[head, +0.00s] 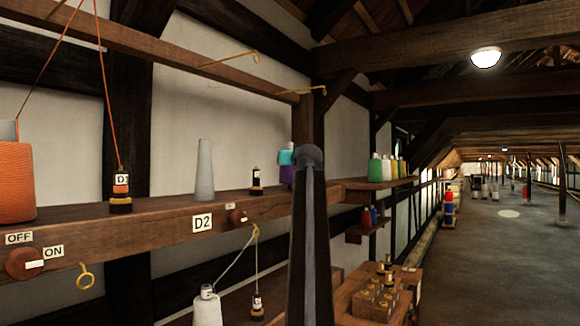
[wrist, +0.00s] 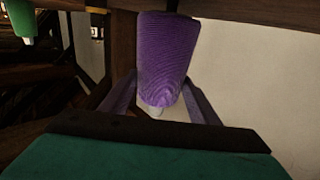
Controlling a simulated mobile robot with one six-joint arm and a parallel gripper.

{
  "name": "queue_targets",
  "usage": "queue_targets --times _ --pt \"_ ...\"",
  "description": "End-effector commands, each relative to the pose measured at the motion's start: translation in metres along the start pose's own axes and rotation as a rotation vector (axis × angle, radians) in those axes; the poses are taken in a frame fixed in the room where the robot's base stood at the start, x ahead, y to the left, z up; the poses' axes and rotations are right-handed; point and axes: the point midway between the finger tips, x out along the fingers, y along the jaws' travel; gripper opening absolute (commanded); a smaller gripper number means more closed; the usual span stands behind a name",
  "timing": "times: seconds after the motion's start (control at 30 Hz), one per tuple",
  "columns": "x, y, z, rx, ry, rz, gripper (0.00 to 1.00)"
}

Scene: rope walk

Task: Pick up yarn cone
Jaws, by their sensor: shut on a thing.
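A purple yarn cone (wrist: 165,55) with a white tip fills the upper middle of the wrist view, its narrow end toward the wrist. My gripper (wrist: 158,88) is shut on it, with a finger on each side near the tip. In the head view the purple cone (head: 286,175) shows as a small patch left of my dark arm, below the teal part of my gripper (head: 286,157). My arm hides part of both. I cannot tell whether the cone still touches the shelf.
A long wooden shelf (head: 165,217) carries an orange cone (head: 16,182), a grey cone (head: 205,166) and dark spools. Several coloured cones (head: 387,168) stand on a farther shelf. A low bench (head: 360,285) is near my arm. The aisle floor (head: 480,250) at right is open.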

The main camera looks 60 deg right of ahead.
Motion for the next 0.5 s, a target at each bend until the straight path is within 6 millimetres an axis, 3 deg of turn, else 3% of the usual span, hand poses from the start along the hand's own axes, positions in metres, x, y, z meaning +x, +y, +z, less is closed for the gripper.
queue_targets --times 0.23,0.5 --pt "-0.001 0.0 -0.018 0.0 0.004 0.001 0.28" --pt "-0.03 0.0 -0.018 0.0 0.002 0.0 0.28"
